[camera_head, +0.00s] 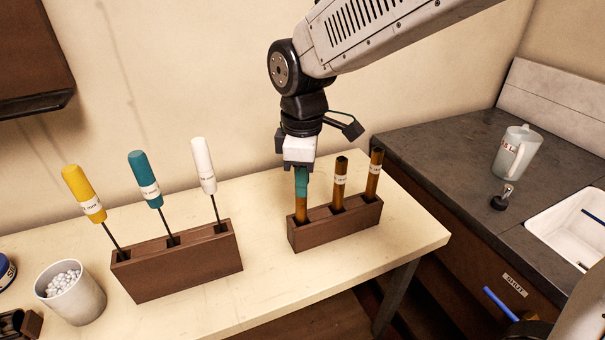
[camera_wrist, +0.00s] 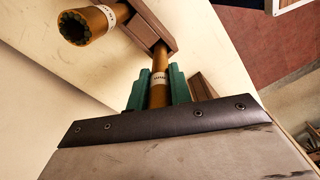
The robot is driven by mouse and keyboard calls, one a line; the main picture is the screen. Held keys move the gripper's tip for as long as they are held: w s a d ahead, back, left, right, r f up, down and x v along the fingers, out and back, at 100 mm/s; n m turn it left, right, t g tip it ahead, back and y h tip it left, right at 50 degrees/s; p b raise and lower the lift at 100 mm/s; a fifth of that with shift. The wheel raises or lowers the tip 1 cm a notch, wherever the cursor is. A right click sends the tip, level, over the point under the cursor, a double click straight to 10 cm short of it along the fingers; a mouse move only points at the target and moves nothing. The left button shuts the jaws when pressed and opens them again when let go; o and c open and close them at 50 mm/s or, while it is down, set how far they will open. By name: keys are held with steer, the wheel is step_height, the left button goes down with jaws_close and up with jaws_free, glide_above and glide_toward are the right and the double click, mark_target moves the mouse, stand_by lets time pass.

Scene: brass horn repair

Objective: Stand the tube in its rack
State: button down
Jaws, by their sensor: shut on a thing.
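A brown tube (camera_head: 301,209) with a white label band stands upright at the left end of the dark wooden rack (camera_head: 337,231) in the head view. Its lower end appears to be inside the left slot. My gripper (camera_head: 302,185) points down with its green fingers shut on the tube's upper part. In the wrist view the tube (camera_wrist: 160,64) runs between the fingers (camera_wrist: 158,88) to the rack (camera_wrist: 155,28). The fingers hide its top, and its bottom is hidden too. Two similar tubes (camera_head: 340,182) (camera_head: 374,174) stand in the other slots.
A second wooden rack (camera_head: 178,263) to the left holds yellow, teal and white-handled tools. A cup of white beads (camera_head: 71,293) stands at its left. A dark counter with a jug (camera_head: 512,152) and a sink is at the right. The table in front of the tube rack is clear.

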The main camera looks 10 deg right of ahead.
steer(key=shift+f, duration=1.1)
steer(key=c, duration=1.2)
jaws_free()
step_height(320, 180, up, 8)
steer(key=shift+f, duration=0.1)
